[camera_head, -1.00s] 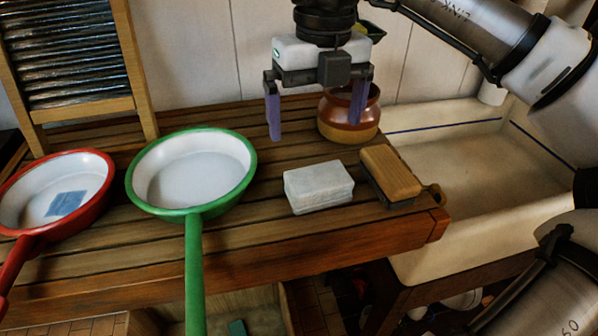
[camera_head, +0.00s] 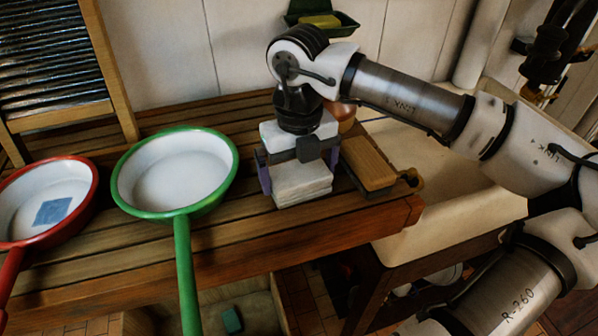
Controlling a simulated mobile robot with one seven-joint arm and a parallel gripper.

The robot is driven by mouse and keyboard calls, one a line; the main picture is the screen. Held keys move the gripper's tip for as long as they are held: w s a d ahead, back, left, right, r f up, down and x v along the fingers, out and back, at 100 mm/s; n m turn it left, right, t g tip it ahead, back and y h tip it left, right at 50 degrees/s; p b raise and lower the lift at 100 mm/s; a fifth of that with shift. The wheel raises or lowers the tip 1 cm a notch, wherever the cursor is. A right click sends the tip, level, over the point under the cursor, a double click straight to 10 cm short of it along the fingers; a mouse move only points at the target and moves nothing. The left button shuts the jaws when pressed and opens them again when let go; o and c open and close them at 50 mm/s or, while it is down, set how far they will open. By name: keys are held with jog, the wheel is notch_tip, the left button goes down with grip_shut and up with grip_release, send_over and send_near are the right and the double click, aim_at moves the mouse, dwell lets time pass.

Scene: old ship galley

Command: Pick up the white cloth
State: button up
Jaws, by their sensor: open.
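The white cloth (camera_head: 302,186) is a thick folded block on the slatted wooden table, near its front edge. My gripper (camera_head: 299,178) is right over it, pointing down. Its purple fingers stand on the left and right sides of the cloth, with the cloth between them. The jaws are open. The gripper body hides the back and upper part of the cloth. I cannot tell whether either finger touches it.
A wooden-backed brush (camera_head: 368,163) lies close on the right. A green pan (camera_head: 133,206) and a red pan (camera_head: 86,208) with a blue patch inside stand left. The brown pot (camera_head: 341,112) is mostly hidden behind my arm. A pale sink (camera_head: 440,215) is at right.

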aim_at(299, 172)
jog(key=shift+f, duration=0.65)
jog(key=c, duration=0.6)
jog(key=shift+c, duration=0.2)
jog(key=shift+r, duration=0.15)
notch_tip(299, 172, up, 10)
jog(key=shift+f+b, duration=0.1)
jog(key=shift+b, duration=1.05)
jog(key=o, duration=0.5)
jog(key=c, duration=0.4)
jog(key=shift+o, duration=0.2)
jog(key=shift+s, duration=0.1)
